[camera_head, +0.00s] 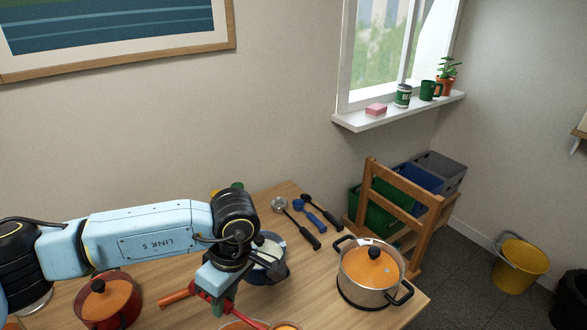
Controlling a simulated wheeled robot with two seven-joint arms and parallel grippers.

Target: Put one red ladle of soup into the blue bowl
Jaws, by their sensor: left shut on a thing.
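My left gripper (218,302) is low in the middle of the view, over the wooden table, and is shut on a red ladle. The ladle's handle (178,296) sticks out to the left of the jaws. A red length also runs down to the right, toward a round orange shape (286,327) cut by the bottom edge. I cannot tell whether that is a filled ladle cup. A dark blue round vessel (272,276) with pale contents stands behind the gripper, partly hidden by my arm. I cannot tell whether it is the blue bowl. My right gripper is not in view.
Steel, blue (315,216) and black ladles lie at the back. A wooden rack (372,180) with bins stands beyond.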

